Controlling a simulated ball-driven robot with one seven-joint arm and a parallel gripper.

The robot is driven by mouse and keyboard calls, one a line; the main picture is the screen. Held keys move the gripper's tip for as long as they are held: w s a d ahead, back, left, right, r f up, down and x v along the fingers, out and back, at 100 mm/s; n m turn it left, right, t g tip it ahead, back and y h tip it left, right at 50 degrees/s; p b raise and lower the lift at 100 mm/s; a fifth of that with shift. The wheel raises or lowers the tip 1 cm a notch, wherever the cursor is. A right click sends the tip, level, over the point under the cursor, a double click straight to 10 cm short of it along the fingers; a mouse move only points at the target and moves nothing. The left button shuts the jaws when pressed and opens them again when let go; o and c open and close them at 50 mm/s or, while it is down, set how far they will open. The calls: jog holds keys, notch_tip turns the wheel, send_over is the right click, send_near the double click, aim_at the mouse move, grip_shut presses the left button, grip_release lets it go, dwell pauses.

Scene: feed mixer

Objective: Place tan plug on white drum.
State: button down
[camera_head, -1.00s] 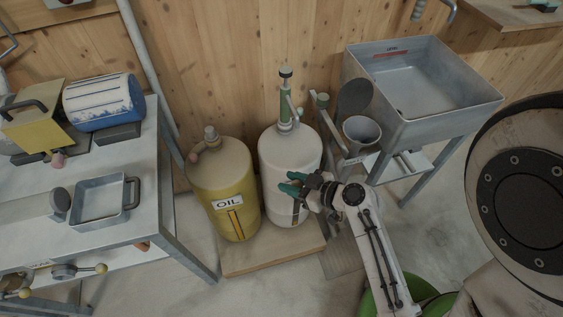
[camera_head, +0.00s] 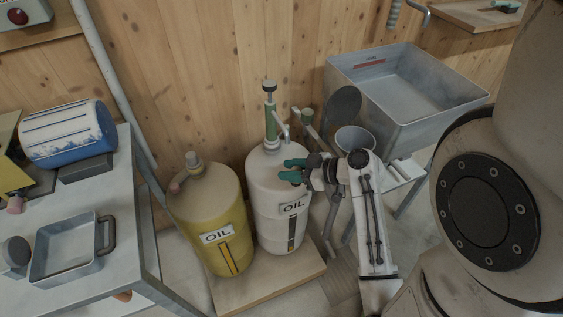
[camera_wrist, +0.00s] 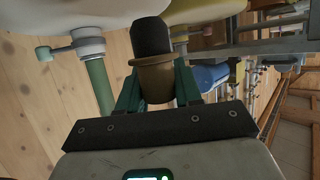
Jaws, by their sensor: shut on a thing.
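The white drum (camera_head: 262,205) stands upright on a low wooden board, with an OIL label and a green hand pump (camera_head: 270,115) on top. My gripper (camera_head: 290,170) is beside the drum's upper right side in the head view, its green fingers pointing left. Whether it touches the drum I cannot tell. The white drum (camera_wrist: 112,8) shows at the top of the wrist view. The plug is not distinguishable in the head view.
A yellow oil drum (camera_head: 208,215) stands close to the left of the white one. A metal table (camera_head: 115,215) with a tray is further left. A grey sink (camera_head: 410,115) and a cup (camera_head: 355,138) are to the right. The wooden wall is close behind.

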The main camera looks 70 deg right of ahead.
jog(key=w+d, duration=0.4)
jog(key=d, duration=0.1)
jog(key=shift+w, duration=0.1)
jog(key=shift+f+b, duration=0.3)
jog(key=shift+f, duration=1.45)
jog(key=c, duration=0.8)
grip_release()
jog(key=shift+f, duration=0.1)
jog(key=shift+o, duration=0.2)
jog(key=v, duration=0.7)
jog(key=shift+s, duration=0.25)
